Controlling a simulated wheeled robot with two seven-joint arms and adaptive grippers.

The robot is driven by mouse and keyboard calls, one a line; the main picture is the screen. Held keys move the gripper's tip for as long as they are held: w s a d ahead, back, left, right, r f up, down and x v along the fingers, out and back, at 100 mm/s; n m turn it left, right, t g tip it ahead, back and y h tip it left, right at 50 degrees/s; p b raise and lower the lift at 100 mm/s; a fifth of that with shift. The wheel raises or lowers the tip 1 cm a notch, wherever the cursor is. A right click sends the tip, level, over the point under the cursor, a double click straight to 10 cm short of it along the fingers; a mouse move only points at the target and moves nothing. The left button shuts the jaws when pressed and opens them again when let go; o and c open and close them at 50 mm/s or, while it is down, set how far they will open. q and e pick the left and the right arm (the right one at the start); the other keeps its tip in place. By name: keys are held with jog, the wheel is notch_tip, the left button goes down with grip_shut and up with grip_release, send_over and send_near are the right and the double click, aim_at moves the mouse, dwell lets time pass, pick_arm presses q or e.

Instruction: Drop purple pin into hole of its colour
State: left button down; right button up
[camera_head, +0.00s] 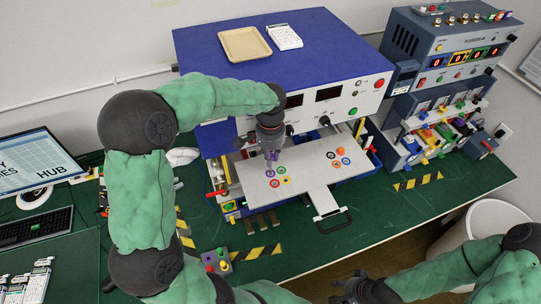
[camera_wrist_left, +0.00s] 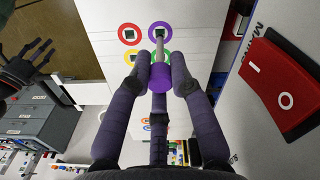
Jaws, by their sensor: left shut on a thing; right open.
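My left gripper (camera_head: 271,155) is over the left part of a white panel (camera_head: 318,194). In the left wrist view its fingers (camera_wrist_left: 160,82) are shut on the purple pin (camera_wrist_left: 160,73), a purple cylinder with a thin metal shaft. The shaft points toward the square hole inside the purple ring (camera_wrist_left: 160,24). Its tip overlaps that hole's near edge; I cannot tell whether it has entered. The purple ring also shows in the head view (camera_head: 270,173), just below the gripper. My right gripper (camera_head: 350,287) is open, low in the head view, away from the panel.
A red ring (camera_wrist_left: 121,34) and a yellow ring lie beside the purple one, with a green ring partly hidden behind the pin. More coloured rings lie at the panel's right. A blue machine (camera_head: 340,55) stands behind. A red switch (camera_wrist_left: 284,92) is at right in the wrist view.

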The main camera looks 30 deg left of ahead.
aim_at(270, 171)
pick_arm(q)
jog(key=shift+f+b, duration=2.6)
jog(key=shift+f, duration=1.2)
jog(key=c, duration=1)
grip_release()
jog(key=shift+c, duration=0.2)
notch_tip(270, 171, up, 12)
jog(key=shift+r, duration=0.1)
